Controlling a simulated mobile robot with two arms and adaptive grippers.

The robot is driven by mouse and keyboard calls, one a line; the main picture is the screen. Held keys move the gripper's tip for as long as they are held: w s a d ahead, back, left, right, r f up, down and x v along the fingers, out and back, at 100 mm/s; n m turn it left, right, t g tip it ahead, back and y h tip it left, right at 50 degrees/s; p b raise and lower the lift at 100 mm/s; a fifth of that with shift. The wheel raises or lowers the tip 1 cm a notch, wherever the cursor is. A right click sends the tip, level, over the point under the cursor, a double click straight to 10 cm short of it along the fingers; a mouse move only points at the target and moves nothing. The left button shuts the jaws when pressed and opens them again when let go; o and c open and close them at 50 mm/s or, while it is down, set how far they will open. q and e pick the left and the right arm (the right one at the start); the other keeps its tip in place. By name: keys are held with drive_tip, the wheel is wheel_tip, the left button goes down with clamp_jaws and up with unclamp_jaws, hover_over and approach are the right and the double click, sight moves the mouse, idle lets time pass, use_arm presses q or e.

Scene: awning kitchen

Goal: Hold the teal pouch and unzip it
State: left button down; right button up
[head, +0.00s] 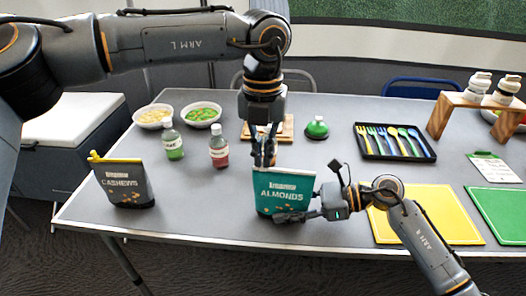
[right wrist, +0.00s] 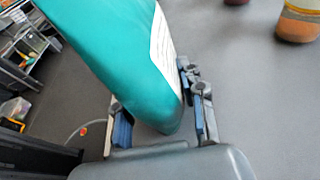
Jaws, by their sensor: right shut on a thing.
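The teal pouch (head: 284,190), labelled ALMONDS, stands upright near the table's front edge. My right gripper (head: 300,206) is shut on its lower right part; in the right wrist view the pouch (right wrist: 125,65) sits between the blue-padded fingers (right wrist: 162,118). My left gripper (head: 264,152) points down at the pouch's top left corner. Its fingertips are close to the top edge, but I cannot tell whether they touch or grip anything. The zip pull is not clearly visible there.
A grey CASHEWS pouch (head: 124,184) with a yellow top stands at the left. Green (head: 171,138) and red (head: 219,150) bottles, two bowls and a green bell-like object (head: 316,129) stand behind. A yellow board (head: 428,215) lies at the right, under my right arm.

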use_arm(q)
drive_tip(key=d, duration=0.9)
drive_tip(key=shift+s, duration=0.35)
drive_tip(key=c, duration=1.5)
unclamp_jaws()
drive_tip(key=shift+r, duration=0.1)
wheel_tip(320, 180, up, 12)
